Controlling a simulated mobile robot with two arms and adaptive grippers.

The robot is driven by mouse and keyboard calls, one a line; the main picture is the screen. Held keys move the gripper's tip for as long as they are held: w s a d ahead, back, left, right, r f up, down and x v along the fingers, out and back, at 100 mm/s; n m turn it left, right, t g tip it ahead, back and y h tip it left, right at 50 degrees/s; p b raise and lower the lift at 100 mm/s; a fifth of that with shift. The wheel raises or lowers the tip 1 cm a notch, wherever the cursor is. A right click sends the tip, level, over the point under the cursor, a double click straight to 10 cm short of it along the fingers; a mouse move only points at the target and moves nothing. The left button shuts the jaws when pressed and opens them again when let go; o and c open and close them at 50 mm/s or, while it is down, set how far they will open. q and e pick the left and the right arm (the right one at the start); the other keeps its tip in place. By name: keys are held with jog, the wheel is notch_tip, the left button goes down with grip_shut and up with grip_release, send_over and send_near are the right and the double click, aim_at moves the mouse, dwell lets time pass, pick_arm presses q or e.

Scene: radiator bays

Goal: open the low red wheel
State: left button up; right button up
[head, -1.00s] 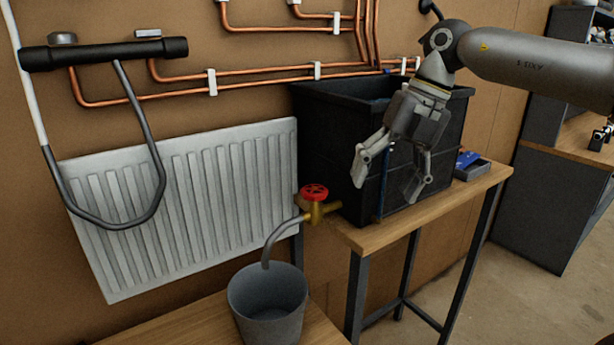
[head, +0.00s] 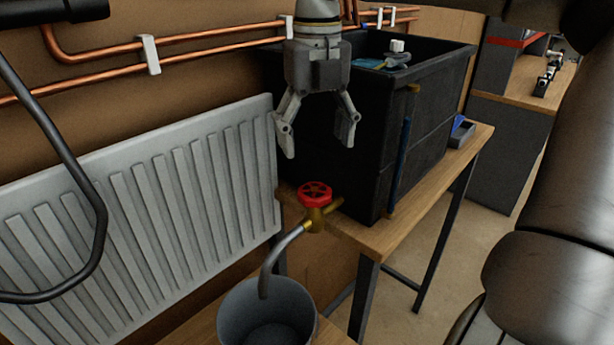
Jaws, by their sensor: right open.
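The low red wheel (head: 314,193) sits on top of a brass valve (head: 318,219) in front of the black tank. A grey spout pipe (head: 281,255) runs from the valve down into a grey bucket (head: 265,310). My right gripper (head: 318,150) is open and empty, fingers pointing down. It hangs above the wheel in the picture, with a gap between the fingertips and the wheel. My left gripper is not in view.
The black tank (head: 430,130) stands on a wooden bench (head: 400,232) right behind the valve. A white radiator (head: 150,210) is on the left wall, with copper pipes (head: 200,36) above it. A dark hose (head: 60,140) hangs at far left. A small tray (head: 462,133) sits on the bench.

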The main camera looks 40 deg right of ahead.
send_over(315, 190)
notch_tip(315, 190, down, 5)
jog(key=shift+s+p, duration=0.15)
jog(key=shift+p, duration=0.3)
notch_tip(315, 190, down, 4)
jog(key=shift+f+p, duration=0.15)
jog(key=shift+p, duration=0.2)
jog(key=shift+w, duration=0.2)
jog(key=c, duration=0.5)
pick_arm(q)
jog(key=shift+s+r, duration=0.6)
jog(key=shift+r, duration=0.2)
pick_arm(e)
jog(key=c, duration=0.5)
